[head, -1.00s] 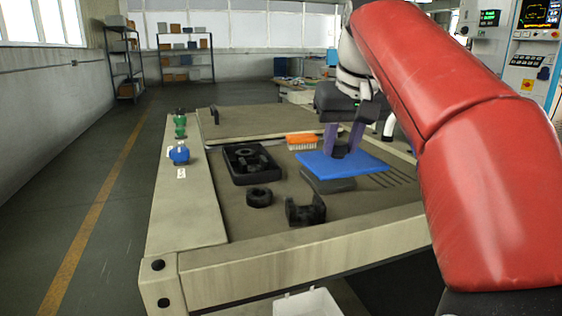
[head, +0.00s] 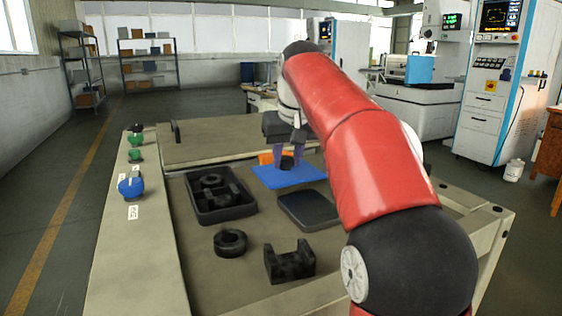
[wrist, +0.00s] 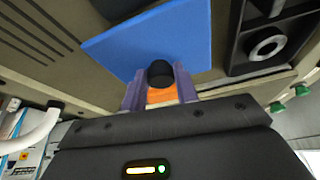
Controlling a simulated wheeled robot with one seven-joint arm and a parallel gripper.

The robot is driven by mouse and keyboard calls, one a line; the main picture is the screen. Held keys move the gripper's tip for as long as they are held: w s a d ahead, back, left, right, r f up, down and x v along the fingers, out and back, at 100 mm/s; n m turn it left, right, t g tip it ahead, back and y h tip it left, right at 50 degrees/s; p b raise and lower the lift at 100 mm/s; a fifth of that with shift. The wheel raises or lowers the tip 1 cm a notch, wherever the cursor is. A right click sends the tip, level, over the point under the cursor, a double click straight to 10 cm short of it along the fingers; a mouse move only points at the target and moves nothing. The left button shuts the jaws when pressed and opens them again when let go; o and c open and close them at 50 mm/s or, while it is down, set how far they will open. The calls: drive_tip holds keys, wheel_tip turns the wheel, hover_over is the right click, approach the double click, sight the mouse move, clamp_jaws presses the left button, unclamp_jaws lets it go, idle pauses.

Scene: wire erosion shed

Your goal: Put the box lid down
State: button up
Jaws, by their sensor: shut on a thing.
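The box lid is a flat blue plate (head: 282,178) with a black knob (head: 287,162) on top. My gripper (head: 287,167) has its purple fingers shut on the knob, which also shows between them in the wrist view (wrist: 160,73). The blue plate (wrist: 120,45) spreads out beyond the fingers there. The lid looks about level, beyond the dark grey box (head: 312,210) and clear of most of it. I cannot tell whether the lid touches the table surface.
A black ring (head: 230,242) and a black notched block (head: 289,262) lie in front. Blue and green knobs (head: 131,186) line the left ledge.

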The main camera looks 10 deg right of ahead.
sight(282, 162)
drive_tip(key=w+f, duration=0.2)
drive_tip(key=w, duration=0.1)
drive_tip(key=w+f, duration=0.1)
drive_tip(key=shift+w+a, duration=0.1)
drive_tip(key=shift+w, duration=0.05)
drive_tip(key=o, duration=1)
